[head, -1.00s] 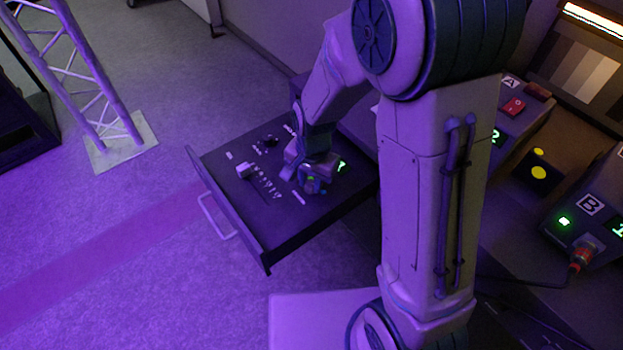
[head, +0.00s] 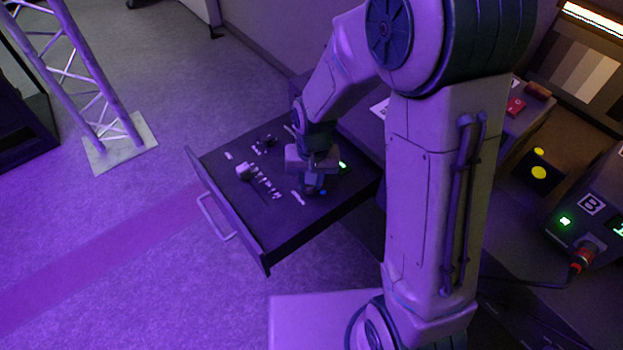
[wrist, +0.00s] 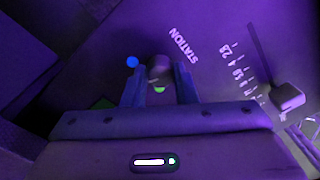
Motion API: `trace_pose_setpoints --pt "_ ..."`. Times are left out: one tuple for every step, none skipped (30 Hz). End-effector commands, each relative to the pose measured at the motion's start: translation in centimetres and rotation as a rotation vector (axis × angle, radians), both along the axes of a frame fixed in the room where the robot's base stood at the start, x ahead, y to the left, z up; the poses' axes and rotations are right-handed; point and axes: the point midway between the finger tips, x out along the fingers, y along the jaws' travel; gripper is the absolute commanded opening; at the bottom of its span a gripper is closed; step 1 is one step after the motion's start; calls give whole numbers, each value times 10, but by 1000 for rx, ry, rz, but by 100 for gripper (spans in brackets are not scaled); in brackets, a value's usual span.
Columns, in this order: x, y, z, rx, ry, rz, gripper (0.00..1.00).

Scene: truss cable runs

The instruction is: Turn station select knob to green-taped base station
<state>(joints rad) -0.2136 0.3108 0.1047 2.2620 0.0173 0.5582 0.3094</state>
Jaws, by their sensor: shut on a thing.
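The station select knob (wrist: 158,68) is a dark round knob on the drawer panel below the word STATION. My gripper (wrist: 160,82) is shut on it, a finger on each side, pointing down at the panel; the head view also shows my gripper (head: 311,188). A blue dot (wrist: 132,62) lies left of the knob, and a green dot (wrist: 160,90) shows between the fingers. Where the knob points cannot be made out. Base station B (head: 590,205) stands at the right with a green light. I cannot make out green tape on any base station.
The pulled-out drawer (head: 268,250) has a handle at its front. A fader or lever cap (wrist: 287,97) stands beside a numbered scale. A red switch (head: 515,106) and a box with yellow spots (head: 538,170) are on the right. Open floor lies left, by a truss (head: 85,75).

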Motion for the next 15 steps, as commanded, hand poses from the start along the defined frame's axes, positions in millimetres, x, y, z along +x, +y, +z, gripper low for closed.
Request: trace_pose_setpoints --pt "2 1 1 2 -4 44 3" --pt "2 1 1 2 -4 73 3" --pt "2 1 1 2 -4 112 3" --pt "2 1 1 2 -4 140 3" --pt "2 0 1 2 -4 169 3" --pt "2 1 1 2 -5 207 3" --pt "2 1 1 2 -4 236 3" --pt "2 1 1 2 -4 264 3" --pt "2 1 2 2 -5 302 3" --pt "2 1 2 2 -5 330 3" --pt "2 1 2 2 -5 358 3" --pt "2 1 2 2 -5 397 3" --pt "2 1 2 2 -5 426 3" --pt "2 1 2 2 -6 454 3" --pt "2 1 2 3 -5 491 3"
